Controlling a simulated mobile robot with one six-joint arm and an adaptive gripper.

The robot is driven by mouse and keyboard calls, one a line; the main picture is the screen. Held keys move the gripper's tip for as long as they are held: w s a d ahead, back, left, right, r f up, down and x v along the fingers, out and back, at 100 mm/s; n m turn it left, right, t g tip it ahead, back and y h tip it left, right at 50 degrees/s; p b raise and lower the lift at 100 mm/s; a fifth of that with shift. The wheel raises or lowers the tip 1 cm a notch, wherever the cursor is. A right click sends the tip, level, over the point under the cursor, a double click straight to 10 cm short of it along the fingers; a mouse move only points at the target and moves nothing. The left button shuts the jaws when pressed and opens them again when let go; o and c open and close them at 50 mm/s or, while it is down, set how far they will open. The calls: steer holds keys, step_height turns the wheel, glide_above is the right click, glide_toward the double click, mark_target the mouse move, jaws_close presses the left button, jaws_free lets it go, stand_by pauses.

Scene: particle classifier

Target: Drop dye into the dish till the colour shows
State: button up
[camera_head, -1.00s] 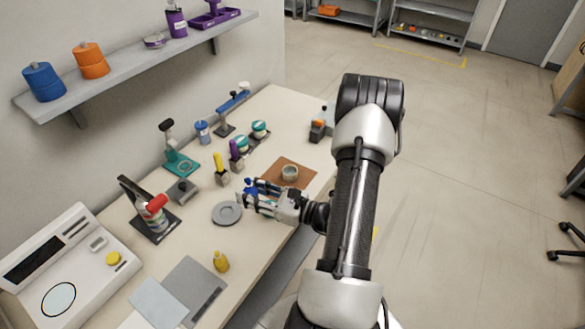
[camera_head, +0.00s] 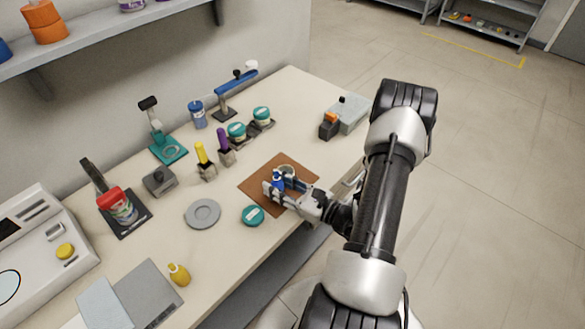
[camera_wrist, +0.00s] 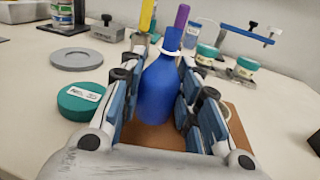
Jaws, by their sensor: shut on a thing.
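My gripper (camera_head: 276,189) is shut on a blue dropper bottle (camera_wrist: 158,92). In the wrist view the bottle looks roughly upright between the two fingers, with its narrow neck at the top. In the head view the blue bottle (camera_head: 278,180) is over the brown mat (camera_head: 252,183), right beside or in front of the small pale dish (camera_head: 287,169). My gripper and the bottle partly hide the dish, so its contents do not show. I cannot tell whether the bottle touches the mat.
A teal-lidded jar (camera_head: 253,215) stands left of my gripper, near the front edge. A grey round plate (camera_head: 203,213) lies farther left. A yellow bottle (camera_head: 179,274) is at the front left.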

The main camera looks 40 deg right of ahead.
stand_by(0.4)
steer(key=shift+w+d+r+m+g, duration=0.15)
steer(key=shift+d+r+m, duration=0.05)
steer(key=shift+r+m, duration=0.25)
steer(key=shift+w+d+r+m+g, duration=0.1)
steer(key=shift+d+r+m+g, duration=0.1)
steer(key=shift+r+m, duration=0.25)
steer(key=shift+w+d+m+g, duration=0.25)
steer(key=shift+d+m, duration=0.1)
steer(key=shift+m, duration=0.45)
steer(key=m+p, duration=0.1)
steer(key=d+m+g+p, duration=0.1)
steer(key=m, duration=0.1)
steer(key=m+p, duration=0.1)
steer(key=shift+w+d+r+m+y, duration=0.2)
steer(key=shift+w+r+m+y, duration=0.1)
steer(key=shift+w+r, duration=0.1)
steer(key=shift+s+a+f+m+g+p, duration=0.1)
steer(key=shift+a+m+g+p, duration=0.05)
steer(key=shift+m+g+p, duration=0.4)
stand_by(1.1)
steer(key=shift+s+a+m+y+p, duration=0.1)
steer(key=shift+m+y+p, duration=0.55)
steer(key=shift+p, duration=0.1)
stand_by(1.8)
steer(key=shift+m+g, duration=0.25)
steer(key=shift+m, duration=0.05)
stand_by(0.6)
